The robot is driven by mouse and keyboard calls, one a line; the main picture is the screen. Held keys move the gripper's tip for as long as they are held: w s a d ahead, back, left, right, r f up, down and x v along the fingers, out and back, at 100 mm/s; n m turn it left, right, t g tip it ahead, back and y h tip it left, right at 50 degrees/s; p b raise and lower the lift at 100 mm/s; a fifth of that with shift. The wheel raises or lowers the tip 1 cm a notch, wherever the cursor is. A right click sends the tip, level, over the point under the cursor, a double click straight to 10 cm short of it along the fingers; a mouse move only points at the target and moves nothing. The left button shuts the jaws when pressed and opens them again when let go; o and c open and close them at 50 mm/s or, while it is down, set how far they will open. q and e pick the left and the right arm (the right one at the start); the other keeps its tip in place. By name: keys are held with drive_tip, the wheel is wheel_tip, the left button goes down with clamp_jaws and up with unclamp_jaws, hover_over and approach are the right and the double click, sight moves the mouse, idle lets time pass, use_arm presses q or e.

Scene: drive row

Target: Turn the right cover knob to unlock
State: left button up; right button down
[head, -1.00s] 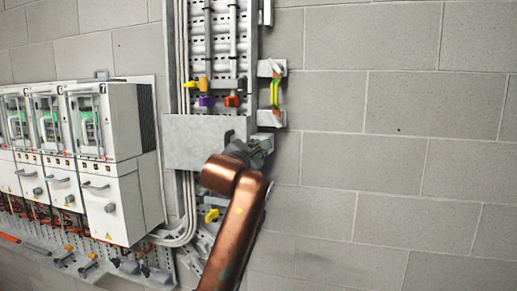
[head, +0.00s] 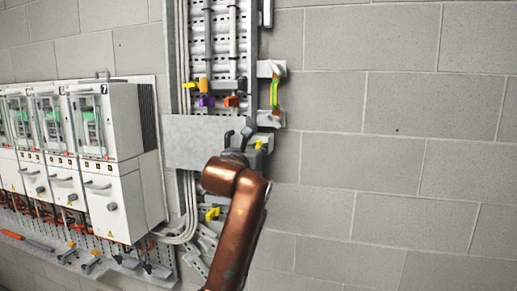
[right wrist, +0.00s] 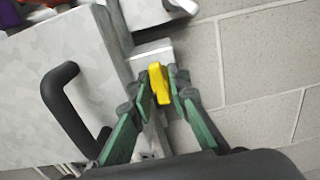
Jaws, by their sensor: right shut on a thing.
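The right cover knob is a small yellow lever (right wrist: 159,83) on a grey bracket at the right edge of the grey cover plate (head: 190,142). In the right wrist view, my right gripper (right wrist: 161,76) has its green-padded fingers on both sides of the knob and is shut on it. In the head view the knob (head: 258,145) shows as a small yellow spot beside my right gripper (head: 259,142), partly hidden by it. The knob's long side runs nearly up and down in the wrist view. My left gripper is not in view.
A black handle (right wrist: 70,105) stands out from the cover, left of my right gripper. White drive cabinets (head: 108,150) stand at the left. Yellow, purple and orange pieces sit on rods above the cover. The block wall (head: 400,150) at right is bare.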

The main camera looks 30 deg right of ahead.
drive_tip(key=shift+r, duration=0.1)
idle(0.4)
drive_tip(key=c, duration=2)
unclamp_jaws()
drive_tip(key=shift+c, duration=0.2)
